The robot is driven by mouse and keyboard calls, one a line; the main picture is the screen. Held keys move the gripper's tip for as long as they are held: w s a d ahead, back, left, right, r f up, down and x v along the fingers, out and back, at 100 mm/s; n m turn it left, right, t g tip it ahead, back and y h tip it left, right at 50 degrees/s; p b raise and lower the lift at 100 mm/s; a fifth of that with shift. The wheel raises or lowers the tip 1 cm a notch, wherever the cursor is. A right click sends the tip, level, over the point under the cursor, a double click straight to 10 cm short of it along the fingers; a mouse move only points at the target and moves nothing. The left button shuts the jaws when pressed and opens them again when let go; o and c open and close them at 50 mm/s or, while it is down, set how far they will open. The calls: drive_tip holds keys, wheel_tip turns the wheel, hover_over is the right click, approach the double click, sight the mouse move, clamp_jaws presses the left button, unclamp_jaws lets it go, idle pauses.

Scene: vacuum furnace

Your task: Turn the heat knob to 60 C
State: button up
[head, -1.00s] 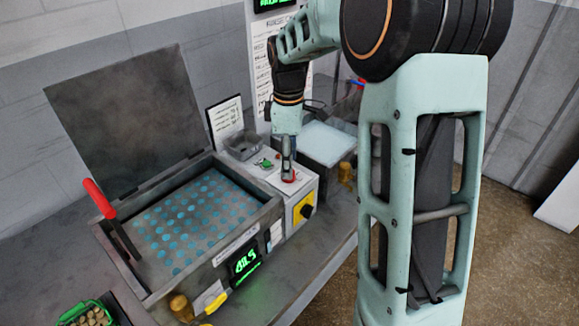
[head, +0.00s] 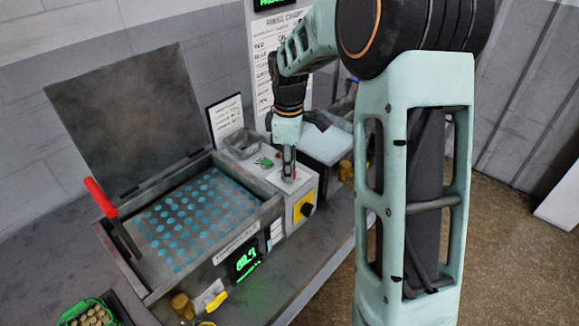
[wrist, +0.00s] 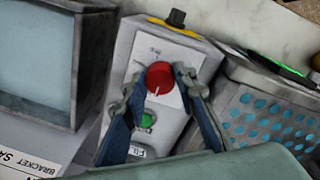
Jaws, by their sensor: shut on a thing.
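The red heat knob (wrist: 159,76) is on top of a light grey control box (wrist: 150,50), on a white label plate; a pale pointer line shows on it. My gripper (wrist: 160,84) has its two blue-grey fingers on either side of the knob, shut on it. In the head view my gripper (head: 289,172) points down onto the box top and mostly hides the knob. The green digital display (head: 244,260) on the front of the bath is lit; its digits are too blurred to read surely.
A green button (wrist: 148,119) is beside the knob. A black switch on a yellow plate (head: 303,208) is on the box front. The open bath with blue dots (head: 195,215) is to the left, with a red-handled lever (head: 100,197). A pale-topped block (head: 325,143) stands behind the box.

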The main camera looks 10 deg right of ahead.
drive_tip(key=shift+m, duration=0.4)
drive_tip(key=m+b, duration=0.1)
drive_tip(key=m, duration=0.3)
drive_tip(key=shift+a, duration=0.1)
drive_tip(key=m, duration=0.5)
drive_tip(key=shift+a+b, duration=0.1)
drive_tip(key=shift+b, duration=0.2)
drive_tip(key=m, duration=0.4)
drive_tip(key=shift+m+g, duration=0.3)
drive_tip(key=shift+m, duration=2.7)
drive_tip(key=shift+w, duration=0.1)
drive_tip(key=o, duration=1.2)
drive_tip(key=shift+c, duration=0.2)
